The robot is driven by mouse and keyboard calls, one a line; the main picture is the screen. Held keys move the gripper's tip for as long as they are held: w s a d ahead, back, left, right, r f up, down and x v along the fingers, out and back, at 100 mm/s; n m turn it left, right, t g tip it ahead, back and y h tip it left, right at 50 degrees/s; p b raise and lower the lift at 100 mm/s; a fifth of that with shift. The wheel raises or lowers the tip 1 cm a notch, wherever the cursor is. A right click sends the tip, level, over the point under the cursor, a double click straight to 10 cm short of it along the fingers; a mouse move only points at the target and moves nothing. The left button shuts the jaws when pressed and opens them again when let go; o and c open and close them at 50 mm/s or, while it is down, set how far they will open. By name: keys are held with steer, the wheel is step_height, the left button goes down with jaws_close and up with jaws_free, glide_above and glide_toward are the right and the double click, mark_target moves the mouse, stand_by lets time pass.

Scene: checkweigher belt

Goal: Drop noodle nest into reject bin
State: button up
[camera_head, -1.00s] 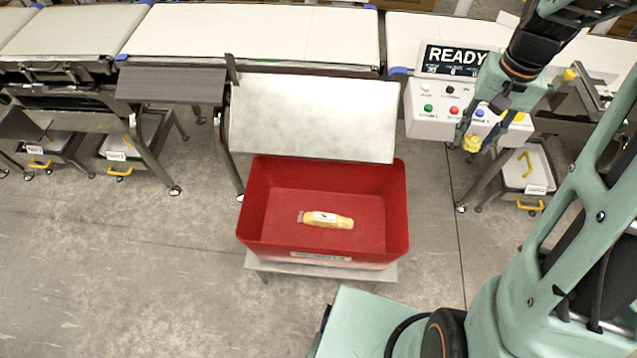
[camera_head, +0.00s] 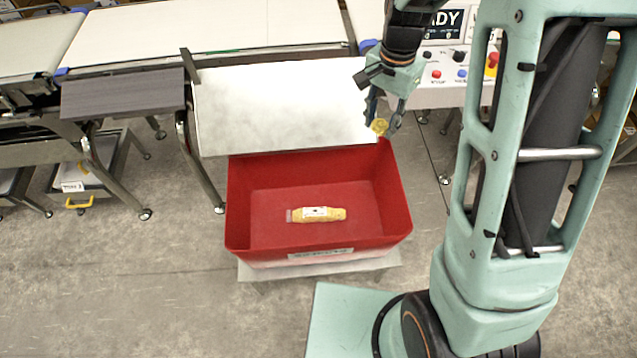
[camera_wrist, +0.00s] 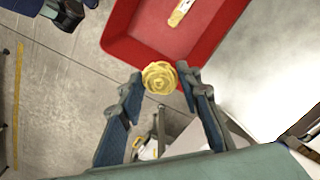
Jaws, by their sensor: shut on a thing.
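The yellow noodle nest (camera_head: 380,126) is held between the fingertips of my gripper (camera_head: 386,112), near the back right corner of the red reject bin (camera_head: 396,200). In the wrist view the nest (camera_wrist: 159,77) sits between the two blue-padded fingers, just short of the bin wall (camera_wrist: 140,52). The nest shows outside or at the edge of the bin, not over its middle; its height above the rim is hard to tell. My gripper is shut on it.
A yellow package with a white label (camera_head: 317,214) lies on the bin floor. A sloping metal chute (camera_head: 280,105) stands behind the bin. The control box (camera_head: 450,82) is at the back right. Open floor (camera_head: 130,290) lies to the left.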

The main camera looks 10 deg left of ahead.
steer(key=s+a+f+m+b, duration=0.1)
steer(key=a+f+m+b, duration=0.2)
steer(key=f+b, duration=0.3)
steer(key=a+f+m+b, duration=0.4)
steer(key=a+f+b, duration=0.1)
steer(key=f, duration=0.7)
steer(key=s+a+f+m+b, duration=0.1)
steer(key=a+f+m+b, duration=0.2)
steer(key=f, duration=0.7)
steer(key=a+b, duration=0.2)
steer(key=b, duration=0.1)
steer(key=shift+s+a+m+b, duration=0.2)
steer(key=shift+s+m+b, duration=0.1)
steer(key=o, duration=1)
step_height(320, 180, up, 12)
